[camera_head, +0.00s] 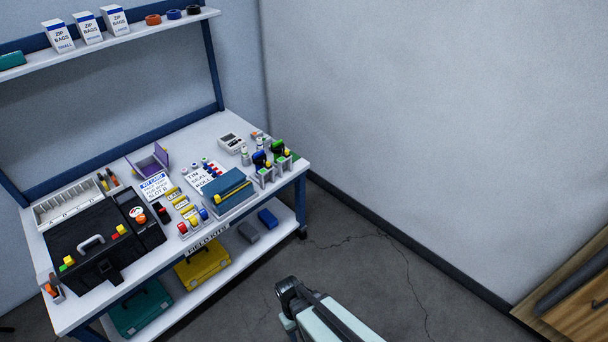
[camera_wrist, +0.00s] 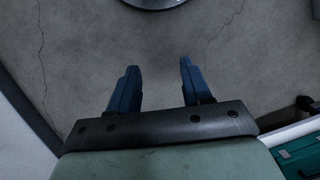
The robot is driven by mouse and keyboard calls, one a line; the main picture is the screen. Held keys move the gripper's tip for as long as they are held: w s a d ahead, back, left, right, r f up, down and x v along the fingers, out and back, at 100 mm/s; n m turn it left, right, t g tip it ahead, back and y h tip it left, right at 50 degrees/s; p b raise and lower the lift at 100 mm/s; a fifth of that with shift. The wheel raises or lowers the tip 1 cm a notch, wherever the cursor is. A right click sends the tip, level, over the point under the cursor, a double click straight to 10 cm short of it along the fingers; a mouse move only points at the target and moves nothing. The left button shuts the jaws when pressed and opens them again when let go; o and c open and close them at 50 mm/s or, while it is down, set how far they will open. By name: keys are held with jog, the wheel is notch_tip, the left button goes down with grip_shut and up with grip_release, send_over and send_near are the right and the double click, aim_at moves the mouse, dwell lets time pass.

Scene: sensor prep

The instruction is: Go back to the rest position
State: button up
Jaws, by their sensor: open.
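My gripper shows in the wrist view (camera_wrist: 158,82) with its two blue fingers well apart and nothing between them. It hangs over bare grey floor. In the head view my pale arm (camera_head: 335,322) reaches in at the bottom, right of the workbench (camera_head: 222,129) and clear of it. The fingers cannot be made out in the head view.
The bench holds a black case (camera_head: 85,232), a blue box (camera_head: 228,190), a purple holder (camera_head: 150,161) and a white divided rack (camera_head: 75,203). A yellow case (camera_head: 203,264) and a green case (camera_head: 140,308) lie on its lower shelf. A wooden panel (camera_head: 570,305) stands at lower right.

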jog(key=s+d+f+m+g+y, duration=0.1)
jog(key=s+d+f+m, duration=0.1)
jog(key=s+d, duration=0.3)
jog(key=s+d+f+m+g+y, duration=0.1)
jog(key=s+d+m, duration=0.3)
jog(key=d, duration=0.9)
jog(key=shift+s+f+g, duration=0.7)
jog(key=shift+s+f, duration=0.15)
jog(key=shift+s, duration=0.1)
